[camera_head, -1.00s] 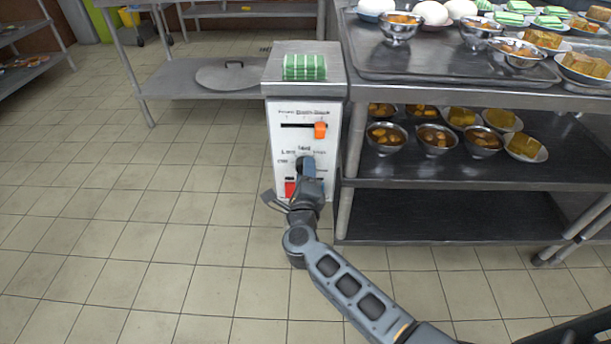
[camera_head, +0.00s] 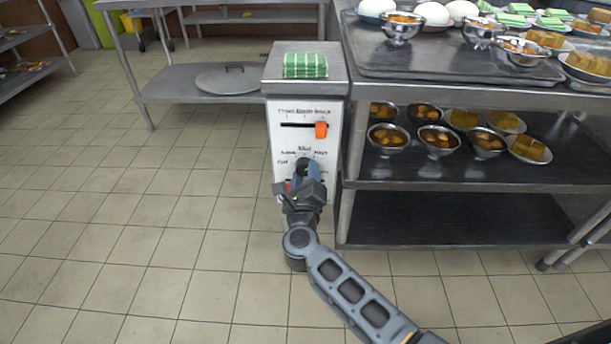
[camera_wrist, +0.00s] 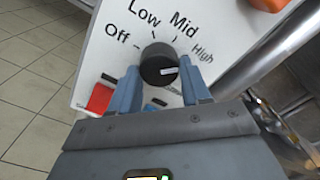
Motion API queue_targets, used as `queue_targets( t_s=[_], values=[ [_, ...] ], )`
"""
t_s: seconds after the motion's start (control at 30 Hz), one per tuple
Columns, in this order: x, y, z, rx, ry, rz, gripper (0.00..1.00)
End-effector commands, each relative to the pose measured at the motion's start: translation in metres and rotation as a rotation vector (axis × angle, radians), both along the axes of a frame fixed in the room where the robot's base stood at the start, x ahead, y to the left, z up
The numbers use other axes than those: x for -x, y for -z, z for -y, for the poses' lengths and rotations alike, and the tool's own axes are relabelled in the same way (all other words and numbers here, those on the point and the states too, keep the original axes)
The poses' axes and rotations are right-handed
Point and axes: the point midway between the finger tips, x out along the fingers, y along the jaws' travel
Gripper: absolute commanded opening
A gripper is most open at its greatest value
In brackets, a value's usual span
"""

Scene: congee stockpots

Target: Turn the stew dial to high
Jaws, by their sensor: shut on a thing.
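The stew dial (camera_wrist: 158,66) is a round black knob on a white panel, with Off, Low, Mid and High printed around it. Its white mark points to the right, on the High side; I cannot tell whether it lines up exactly with High. My gripper (camera_wrist: 160,88) is shut on the dial, with a blue finger on either side of it in the wrist view. In the head view my gripper (camera_head: 306,176) is at the lower front of the white control box (camera_head: 278,140), and the dial shows only as a dark top edge above the fingers.
An orange slider (camera_head: 321,130) is above the dial. A red switch (camera_wrist: 100,98) is just left of my gripper. A green-and-white checked stack (camera_head: 305,65) lies on the box. A steel shelf unit (camera_head: 400,92) with bowls stands close on the right. Floor at left is open.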

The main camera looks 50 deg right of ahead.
Motion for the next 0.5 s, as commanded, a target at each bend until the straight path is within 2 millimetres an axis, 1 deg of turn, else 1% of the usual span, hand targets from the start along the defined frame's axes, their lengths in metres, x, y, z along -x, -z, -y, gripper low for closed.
queue_targets(
  t_s=[0.27, 0.3, 0.5],
  values=[
    [0.0008, 0.0019, 0.0001, -0.003, 0.001, -0.001, 0.17],
    [0.0008, 0.0018, 0.0, -0.003, 0.001, -0.002, 0.51],
    [0.0004, 0.0011, 0.0001, -0.002, 0.001, -0.001, 0.7]
  ],
)
